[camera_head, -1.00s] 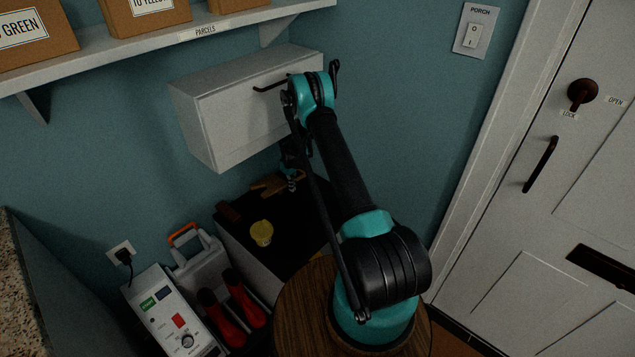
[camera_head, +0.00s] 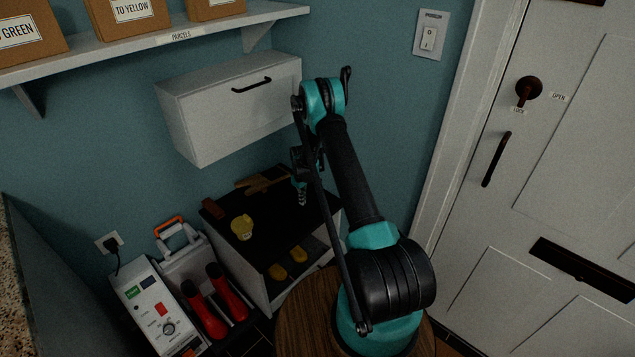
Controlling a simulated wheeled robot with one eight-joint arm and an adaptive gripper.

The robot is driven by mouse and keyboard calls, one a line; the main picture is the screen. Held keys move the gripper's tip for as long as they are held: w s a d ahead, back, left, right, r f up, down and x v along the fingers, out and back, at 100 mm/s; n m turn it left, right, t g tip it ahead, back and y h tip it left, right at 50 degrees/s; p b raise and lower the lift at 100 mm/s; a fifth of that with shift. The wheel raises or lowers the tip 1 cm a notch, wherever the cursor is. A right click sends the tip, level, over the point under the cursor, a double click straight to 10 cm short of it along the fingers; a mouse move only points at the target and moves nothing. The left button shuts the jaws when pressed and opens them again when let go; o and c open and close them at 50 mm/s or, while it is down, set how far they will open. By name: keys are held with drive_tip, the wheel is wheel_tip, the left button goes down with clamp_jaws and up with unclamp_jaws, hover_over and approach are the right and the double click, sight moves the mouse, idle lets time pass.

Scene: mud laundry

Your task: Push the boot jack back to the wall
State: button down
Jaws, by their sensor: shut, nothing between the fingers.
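The boot jack appears to be the flat wooden piece (camera_head: 263,180) lying at the back of the low cabinet's dark top (camera_head: 274,218), close to the teal wall (camera_head: 352,60). My gripper (camera_head: 302,199) points down over the right part of that top, to the right of and a little nearer than the wooden piece. It is shut and empty, and a gap shows between it and the wood. It is small and dark here, and my arm hides part of the cabinet's right side.
A yellow tin (camera_head: 242,228) and a brown block (camera_head: 213,208) stand on the cabinet top. A white wall box (camera_head: 230,115) hangs above. A white door (camera_head: 535,180) is at right.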

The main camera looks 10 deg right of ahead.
drive_tip(key=s+d, duration=0.2)
drive_tip(key=s+d+r, duration=0.1)
drive_tip(key=s, duration=0.1)
drive_tip(key=shift+d+r, duration=0.1)
drive_tip(key=shift+d, duration=0.3)
drive_tip(key=s+r+m, duration=0.1)
drive_tip(key=s+r, duration=0.2)
drive_tip(key=r, duration=0.5)
drive_tip(key=s+a+r+m+t, duration=0.1)
drive_tip(key=s+r, duration=0.3)
drive_tip(key=r, duration=0.5)
drive_tip(key=s+r+m, duration=0.1)
drive_tip(key=s+r, duration=0.2)
drive_tip(key=r, duration=0.5)
drive_tip(key=s+r+m+t, duration=0.1)
drive_tip(key=s+r+m, duration=0.1)
drive_tip(key=s, duration=1.2)
drive_tip(key=s+d+r+m+t, duration=0.1)
drive_tip(key=s+r, duration=0.4)
drive_tip(key=s, duration=0.9)
drive_tip(key=shift+s+m+t, duration=0.15)
drive_tip(key=shift+m+t, duration=0.45)
drive_tip(key=shift+m, duration=0.6)
drive_tip(key=shift+r, duration=0.1)
